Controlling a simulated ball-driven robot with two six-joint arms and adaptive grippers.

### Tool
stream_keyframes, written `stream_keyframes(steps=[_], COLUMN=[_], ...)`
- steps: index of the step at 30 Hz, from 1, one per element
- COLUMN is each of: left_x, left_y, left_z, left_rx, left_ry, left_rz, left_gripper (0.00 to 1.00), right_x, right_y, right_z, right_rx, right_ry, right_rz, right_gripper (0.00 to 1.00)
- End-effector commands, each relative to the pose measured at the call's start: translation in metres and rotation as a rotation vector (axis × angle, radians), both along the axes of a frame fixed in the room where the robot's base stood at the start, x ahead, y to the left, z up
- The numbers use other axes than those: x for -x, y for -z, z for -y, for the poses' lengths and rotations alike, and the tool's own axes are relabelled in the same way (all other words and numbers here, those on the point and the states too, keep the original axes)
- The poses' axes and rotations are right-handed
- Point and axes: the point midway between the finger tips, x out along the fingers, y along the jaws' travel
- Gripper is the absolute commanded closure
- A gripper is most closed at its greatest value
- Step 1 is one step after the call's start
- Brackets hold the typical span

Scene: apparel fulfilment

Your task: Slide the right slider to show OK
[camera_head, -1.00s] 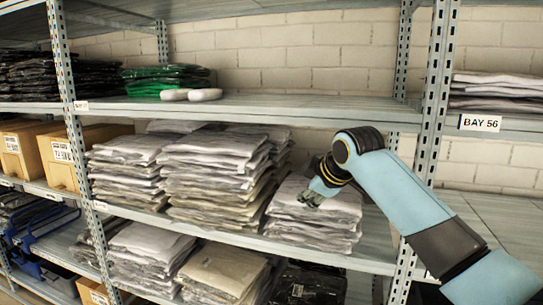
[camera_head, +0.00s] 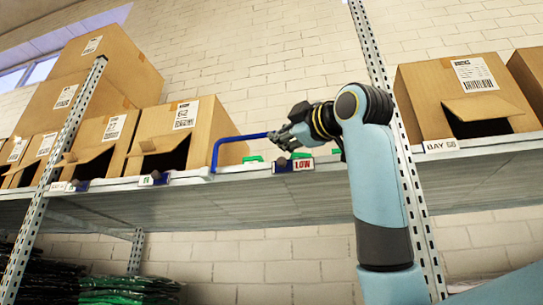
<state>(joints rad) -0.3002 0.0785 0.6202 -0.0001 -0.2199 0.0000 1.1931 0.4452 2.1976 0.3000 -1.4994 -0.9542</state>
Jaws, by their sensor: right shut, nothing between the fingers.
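A small dark sign holder with a white plate reading LOW in red letters (camera_head: 303,165) sits on the front edge of the upper shelf. This looks like the right slider; no OK shows on it. My right gripper (camera_head: 282,141) is shut just above it and slightly left, with its arm coming up from the lower right. Its fingertips are close to the end of a blue bent bar (camera_head: 238,138); I cannot tell whether they touch. My left gripper is out of view.
The upper shelf (camera_head: 330,185) carries several open cardboard boxes at the left (camera_head: 185,130) and right (camera_head: 465,95). Small green pieces (camera_head: 252,158) lie near the gripper. A perforated upright (camera_head: 372,45) stands behind my arm. Dark and green folded packs (camera_head: 125,290) lie below.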

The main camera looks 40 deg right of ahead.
Motion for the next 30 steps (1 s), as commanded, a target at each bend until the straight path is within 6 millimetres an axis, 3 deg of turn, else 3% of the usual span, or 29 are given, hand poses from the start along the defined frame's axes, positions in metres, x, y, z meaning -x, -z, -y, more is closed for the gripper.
stream_keyframes(steps=[11,26,30], left_x=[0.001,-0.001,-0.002], left_y=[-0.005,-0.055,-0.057], left_z=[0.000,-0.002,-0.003], left_rx=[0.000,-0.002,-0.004], left_ry=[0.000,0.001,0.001], left_rz=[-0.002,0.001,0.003], left_gripper=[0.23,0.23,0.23], right_x=[-0.008,-0.101,-0.084], right_y=[-0.002,-0.032,-0.017], right_z=[0.000,0.005,0.023], right_rx=[-0.003,-0.003,0.004], right_ry=[-0.001,-0.001,0.005], right_rz=[-0.005,-0.006,-0.005], right_gripper=[1.00,1.00,1.00])
